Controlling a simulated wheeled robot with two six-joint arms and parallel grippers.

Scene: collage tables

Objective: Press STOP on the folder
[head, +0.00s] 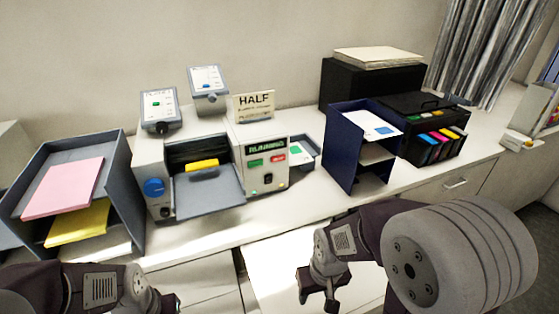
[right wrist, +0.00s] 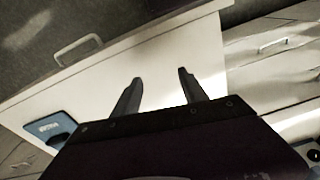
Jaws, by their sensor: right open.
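The folder (head: 214,183) is a pale machine on the counter, left of centre in the head view. Its front panel has a lit display (head: 266,145) that appears to read RUNNING. Below the display are a green button (head: 255,163) and a red button (head: 278,157); their lettering is too small to read surely. My right gripper (head: 319,300) is open and empty, low in front of the counter and apart from the folder. Its two spread fingers show in the right wrist view (right wrist: 160,76). My left arm's end (head: 150,295) is at the bottom left, its fingers unclear.
A grey tray unit (head: 125,185) with pink and yellow paper stands left of the folder. A HALF sign (head: 254,105) and two small control boxes stand behind. A blue paper rack (head: 340,150) and a black printer (head: 415,115) stand right. Drawers are below the counter.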

